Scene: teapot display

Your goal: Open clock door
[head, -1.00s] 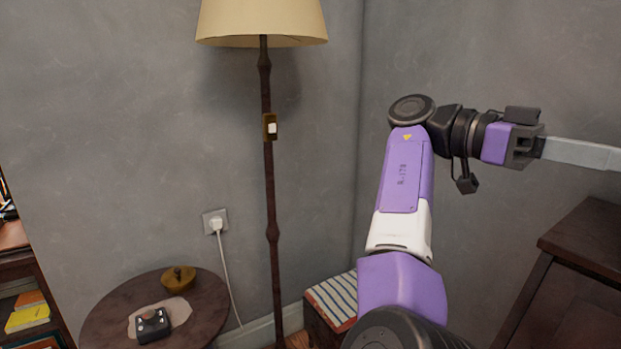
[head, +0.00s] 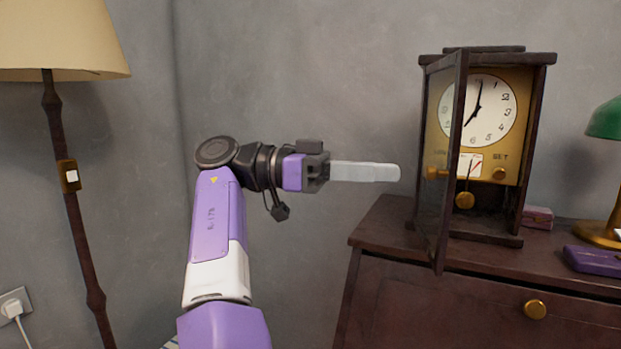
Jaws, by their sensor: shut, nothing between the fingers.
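A dark wooden clock (head: 537,140) stands on a dark wooden cabinet, with a white dial (head: 485,112), brass knobs and a hanging brass pendulum (head: 464,200). Its glazed clock door (head: 447,200) stands swung outward, hinged on the left side, and covers the left part of the dial from this view. A brass door knob (head: 432,173) shows through or on the door. My gripper (head: 398,173) is shut and empty, pointing right, left of the clock door and apart from it in the picture.
The cabinet (head: 380,232) has a drawer with a round brass knob (head: 535,309). A purple box (head: 597,261), a small pink box (head: 538,217) and a green lamp (head: 607,120) are right of the clock. A floor lamp (head: 75,220) stands at the left.

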